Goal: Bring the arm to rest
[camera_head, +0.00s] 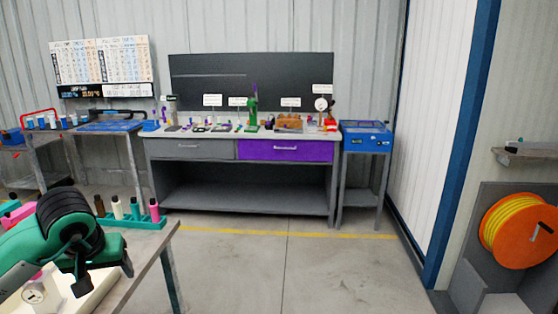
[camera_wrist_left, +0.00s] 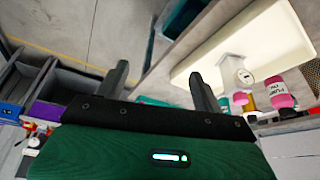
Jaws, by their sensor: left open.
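My left arm, green with black joints, comes in at the lower left of the head view. Its gripper (camera_head: 102,277) is over the near table's corner, with no object visible between its fingers. In the left wrist view the two black fingers (camera_wrist_left: 160,82) stand apart with empty space between them. Beyond them show a grey floor, the table edge and a cream tray (camera_wrist_left: 228,50) with a white gauge-like part (camera_wrist_left: 236,72). My right gripper is not in view.
A green rack (camera_head: 135,221) with several coloured cylinders stands on the near table, close behind my left arm. A workbench (camera_head: 240,204) with a purple drawer is at the back. An orange reel (camera_head: 520,232) is at right. The middle floor is clear.

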